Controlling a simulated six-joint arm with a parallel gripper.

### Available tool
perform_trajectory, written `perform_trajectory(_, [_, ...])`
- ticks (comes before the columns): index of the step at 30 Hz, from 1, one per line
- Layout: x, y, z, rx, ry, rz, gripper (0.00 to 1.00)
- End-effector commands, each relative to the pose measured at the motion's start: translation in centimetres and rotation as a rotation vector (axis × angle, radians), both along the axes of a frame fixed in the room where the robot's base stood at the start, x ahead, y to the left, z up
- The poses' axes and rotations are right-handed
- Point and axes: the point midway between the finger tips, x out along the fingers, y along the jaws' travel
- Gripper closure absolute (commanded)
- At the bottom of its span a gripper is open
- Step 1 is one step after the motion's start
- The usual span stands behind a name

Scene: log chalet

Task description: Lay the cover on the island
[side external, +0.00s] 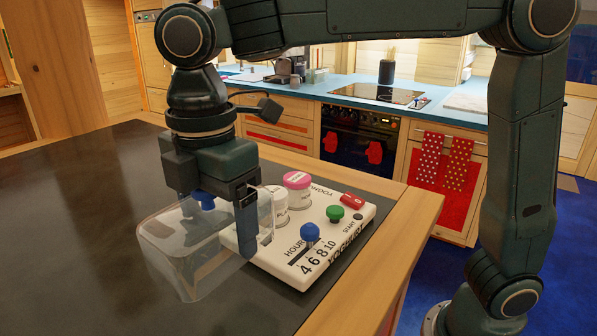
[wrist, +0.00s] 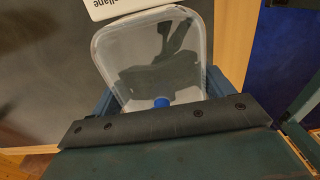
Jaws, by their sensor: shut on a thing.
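The cover (side external: 180,250) is a clear, see-through box-like lid with a blue knob (side external: 203,200). My gripper (side external: 218,215) is shut on the cover, with the blue knob between its fingers. The cover hangs at the left of the white yoghurt maker, over the dark top of the island (side external: 90,220); whether its lower rim touches the top I cannot tell. In the wrist view the cover (wrist: 140,45) and its knob (wrist: 162,102) show beyond the gripper body, which hides part of the fingers.
The white yoghurt maker (side external: 300,268) stands on the island, with lidded jars, one pink-topped (side external: 297,180), a blue knob (side external: 310,231), a green knob (side external: 335,212) and a red switch (side external: 352,200). The island's wooden edge (side external: 405,225) is to its right. The left of the top is clear.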

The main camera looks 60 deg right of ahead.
Motion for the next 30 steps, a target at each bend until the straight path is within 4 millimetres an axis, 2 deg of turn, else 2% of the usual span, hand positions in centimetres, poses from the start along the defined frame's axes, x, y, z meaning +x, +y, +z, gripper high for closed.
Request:
perform_trajectory(3, [0.0,0.0,-1.1,0.000,0.000,0.000,0.45])
perform_trajectory(13, [0.0,0.0,-1.9,0.000,0.000,0.000,0.45])
perform_trajectory(23, [0.0,0.0,-5.0,-0.001,0.001,0.000,0.45])
perform_trajectory(30, [0.0,0.0,-5.3,0.001,-0.001,0.000,0.45])
